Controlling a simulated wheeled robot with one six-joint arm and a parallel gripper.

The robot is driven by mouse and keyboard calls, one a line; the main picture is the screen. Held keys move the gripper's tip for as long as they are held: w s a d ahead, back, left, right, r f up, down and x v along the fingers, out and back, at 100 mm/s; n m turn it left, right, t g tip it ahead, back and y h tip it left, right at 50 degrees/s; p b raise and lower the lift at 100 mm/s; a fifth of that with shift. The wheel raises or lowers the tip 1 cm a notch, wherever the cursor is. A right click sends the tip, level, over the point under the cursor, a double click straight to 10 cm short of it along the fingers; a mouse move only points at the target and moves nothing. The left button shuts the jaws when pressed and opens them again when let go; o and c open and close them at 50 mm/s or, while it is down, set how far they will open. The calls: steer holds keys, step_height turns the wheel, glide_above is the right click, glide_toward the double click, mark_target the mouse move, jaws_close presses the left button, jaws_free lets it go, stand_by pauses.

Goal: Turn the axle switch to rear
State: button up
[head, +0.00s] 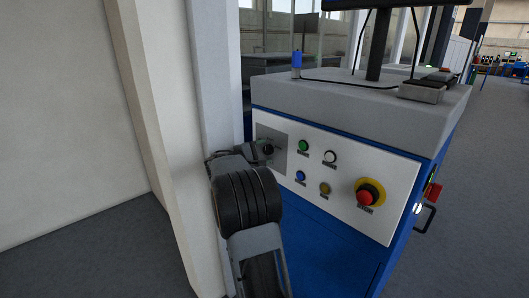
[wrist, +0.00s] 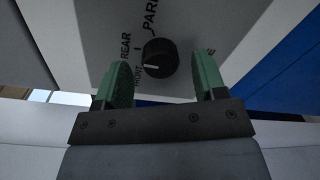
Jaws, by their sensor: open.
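The axle switch is a round black knob (wrist: 159,57) on a grey plate, with the printed words PARK, REAR and one partly cut off that reads like FRONT. Its white pointer mark is on the left side, towards the FRONT word and below REAR. My gripper (wrist: 162,66) is open, with one green finger to the left and one to the right of the knob, and gaps show on both sides. I cannot tell how deep the fingers reach. In the head view, my gripper (head: 262,151) is at the panel's left end, and my arm hides part of the plate.
The white panel (head: 340,222) on the blue cabinet carries several small buttons and a red emergency button (head: 369,194) to the right of my gripper. A white post (head: 217,80) stands close on the left of my arm. A blue cylinder (head: 296,60) stands on top.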

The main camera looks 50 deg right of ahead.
steer(key=w+a, duration=0.1)
steer(key=a, duration=1.1)
steer(key=shift+a+r+p, duration=0.2)
steer(key=shift+r+p, duration=0.1)
steer(key=s+a+f+y+p, duration=0.1)
steer(key=s+a+f+y, duration=0.25)
steer(key=f+y, duration=0.35)
steer(key=s+a+m+y+p, duration=0.2)
steer(key=s+a+y+p, duration=0.3)
steer(key=a, duration=0.3)
steer(key=s+a+r+m+t+y+p, duration=0.1)
steer(key=s+a+r+t+y+p, duration=0.1)
steer(key=a+r+p, duration=0.4)
steer(key=s+a+r+t+y+p, duration=0.3)
steer(key=s+a+r+p, duration=0.4)
steer(key=a+r, duration=0.2)
steer(key=shift+s+r+m+y, duration=0.2)
steer(key=shift+r+m+y, duration=0.15)
steer(key=shift+m+y, duration=0.05)
